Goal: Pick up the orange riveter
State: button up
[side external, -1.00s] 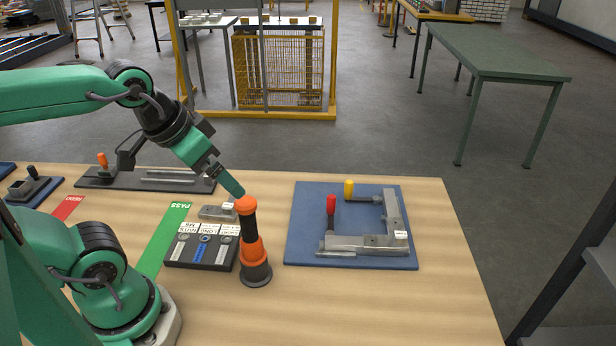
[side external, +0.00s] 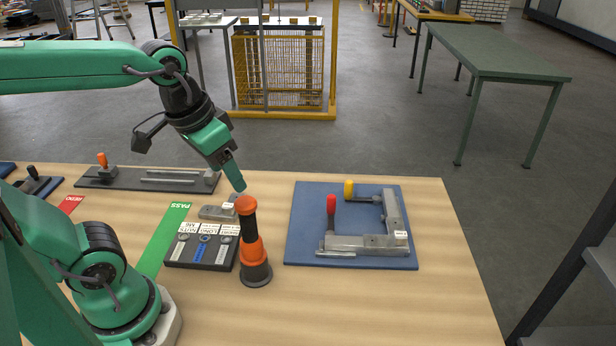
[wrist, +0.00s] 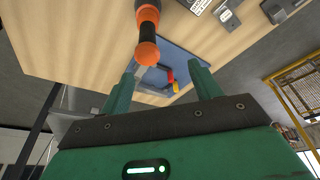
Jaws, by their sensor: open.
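The orange riveter (side external: 250,246) stands upright on the wooden table, with an orange top, a black neck, an orange body and a dark round base. In the wrist view the riveter (wrist: 148,40) shows upper middle, its orange top towards the fingers. My gripper (side external: 239,188) is just above and slightly left of the riveter's top in the side view. In the wrist view my gripper (wrist: 158,82) has its two green fingers spread apart, with nothing held between them. From these views I cannot tell how large the gap between fingertips and riveter is.
A black tray (side external: 202,267) with labelled slots lies just left of the riveter. A small grey block (side external: 216,212) sits behind it. A blue plate (side external: 303,225) with a metal frame and red and yellow handled clamps lies to the right. The front right table is clear.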

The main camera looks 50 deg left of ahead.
aim_at(245, 201)
jog(key=shift+w+d+g, duration=0.5)
jog(key=shift+w+g, duration=0.1)
jog(key=shift+g, duration=0.3)
jog(key=shift+w+d+g, duration=0.5)
jog(key=shift+w+g, duration=0.1)
jog(key=shift+g, duration=0.3)
jog(key=shift+f, duration=0.1)
jog(key=shift+f, duration=1.25)
jog(key=shift+f, duration=0.1)
jog(key=shift+s+d+f, duration=0.1)
jog(key=shift+s+f, duration=0.05)
jog(key=shift+f, duration=2.35)
jog(key=c, duration=1.1)
